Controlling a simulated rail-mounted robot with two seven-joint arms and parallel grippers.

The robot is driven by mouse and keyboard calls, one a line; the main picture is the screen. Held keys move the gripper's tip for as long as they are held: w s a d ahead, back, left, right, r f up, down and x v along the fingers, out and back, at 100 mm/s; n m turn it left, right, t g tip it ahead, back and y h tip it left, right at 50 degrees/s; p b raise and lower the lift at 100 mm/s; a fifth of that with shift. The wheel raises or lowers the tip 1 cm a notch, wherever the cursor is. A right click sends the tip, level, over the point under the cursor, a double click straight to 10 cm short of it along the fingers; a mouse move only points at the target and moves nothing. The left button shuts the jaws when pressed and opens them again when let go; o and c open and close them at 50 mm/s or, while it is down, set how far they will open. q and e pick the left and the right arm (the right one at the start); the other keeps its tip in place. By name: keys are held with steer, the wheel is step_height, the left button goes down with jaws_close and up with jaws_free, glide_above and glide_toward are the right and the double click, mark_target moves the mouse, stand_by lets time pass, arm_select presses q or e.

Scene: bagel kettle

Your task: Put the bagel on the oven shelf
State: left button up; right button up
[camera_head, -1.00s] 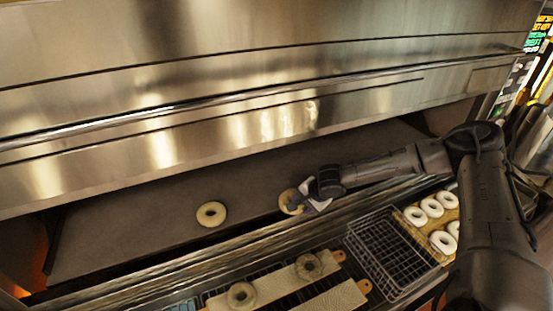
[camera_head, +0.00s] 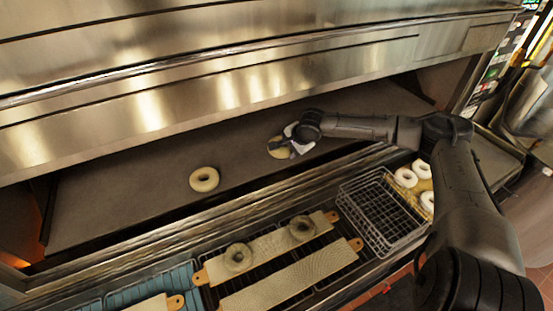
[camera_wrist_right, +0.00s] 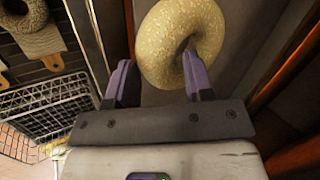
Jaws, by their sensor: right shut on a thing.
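A pale seeded bagel (camera_head: 277,148) is at my right gripper (camera_head: 290,150), over the grey oven shelf (camera_head: 120,205). In the right wrist view the bagel (camera_wrist_right: 168,45) sits between the two purple-padded fingers (camera_wrist_right: 160,82), and one finger passes into its hole. The gripper is shut on the bagel's ring. I cannot tell whether the bagel touches the shelf. Another plain bagel (camera_head: 204,179) lies on the shelf to the left. My left gripper is not in view.
The steel oven front (camera_head: 230,95) hangs above the opening. In front are boards (camera_head: 270,245) with two seeded bagels, a wire basket (camera_head: 385,215), and a tray with white bagels (camera_head: 406,178). The shelf's left part is mostly free.

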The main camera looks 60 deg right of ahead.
steer(key=w+f, duration=0.1)
steer(key=w, duration=0.1)
steer(key=w+f, duration=0.2)
steer(key=w, duration=0.1)
steer(key=shift+w+d+f, duration=0.1)
steer(key=shift+w, duration=0.2)
steer(key=shift+f+p, duration=0.35)
steer(key=shift+f, duration=0.05)
step_height(320, 180, down, 3)
steer(key=shift+f+p, duration=0.15)
steer(key=shift+p, duration=0.15)
steer(key=o, duration=0.6)
steer(key=shift+s, duration=0.1)
